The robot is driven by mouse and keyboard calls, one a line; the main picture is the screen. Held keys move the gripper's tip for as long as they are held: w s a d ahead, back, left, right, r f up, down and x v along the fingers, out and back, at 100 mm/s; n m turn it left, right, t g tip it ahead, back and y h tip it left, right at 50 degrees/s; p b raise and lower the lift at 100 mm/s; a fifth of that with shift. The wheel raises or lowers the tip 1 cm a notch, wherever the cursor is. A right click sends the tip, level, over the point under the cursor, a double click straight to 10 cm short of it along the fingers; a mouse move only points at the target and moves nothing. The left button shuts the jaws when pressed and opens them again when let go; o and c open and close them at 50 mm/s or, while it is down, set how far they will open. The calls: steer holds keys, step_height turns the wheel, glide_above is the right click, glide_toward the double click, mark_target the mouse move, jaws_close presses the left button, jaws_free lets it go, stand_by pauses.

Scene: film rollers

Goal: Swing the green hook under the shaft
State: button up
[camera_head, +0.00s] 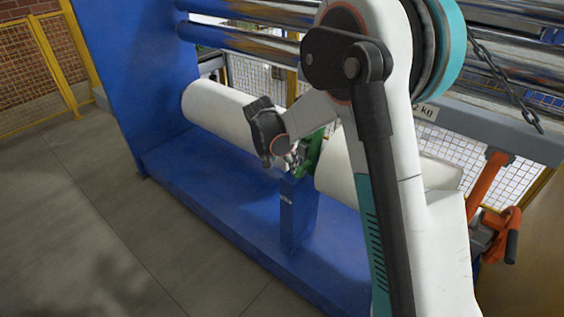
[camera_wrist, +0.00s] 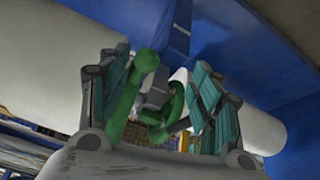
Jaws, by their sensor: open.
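The green hook (camera_wrist: 126,100) shows between my gripper's (camera_wrist: 160,88) two ribbed fingers in the wrist view. It has a rounded knob at the top of a straight bar on the left, and a curved part nearer the right finger. The fingers are open on either side of it; I cannot tell whether they touch it. In the head view, a bit of the hook (camera_head: 310,154) shows just right of my gripper, at the gap between two white rolls. The shaft is not clearly seen; the gripper and hook hide much of the gap.
A left white roll (camera_head: 222,112) and a right white roll (camera_head: 425,172) flank the gap. A blue post (camera_head: 297,215) stands below it on the blue machine base (camera_head: 215,195). Shiny rollers (camera_head: 250,40) run above. An orange lever (camera_head: 487,180) is at right. The floor at left is clear.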

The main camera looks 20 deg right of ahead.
steer(key=v, duration=1.2)
stand_by(0.4)
steer(key=s+d+r+n+t+y+b, duration=0.1)
steer(key=s+d+r+n+b, duration=0.1)
steer(key=s, duration=0.6)
steer(key=s+d+r+n+t+y+b, duration=0.1)
steer(key=s+r+n+b, duration=0.1)
steer(key=s, duration=0.7)
steer(key=s+f+n+t+y+b, duration=0.1)
steer(key=s+f, duration=0.5)
steer(key=s, duration=0.7)
steer(key=n+t+b, duration=0.1)
steer(key=n+b, duration=0.1)
steer(key=shift+s+d+f+n+y, duration=0.2)
steer(key=shift+s+d+n+y, duration=0.1)
steer(key=shift+s+d, duration=0.1)
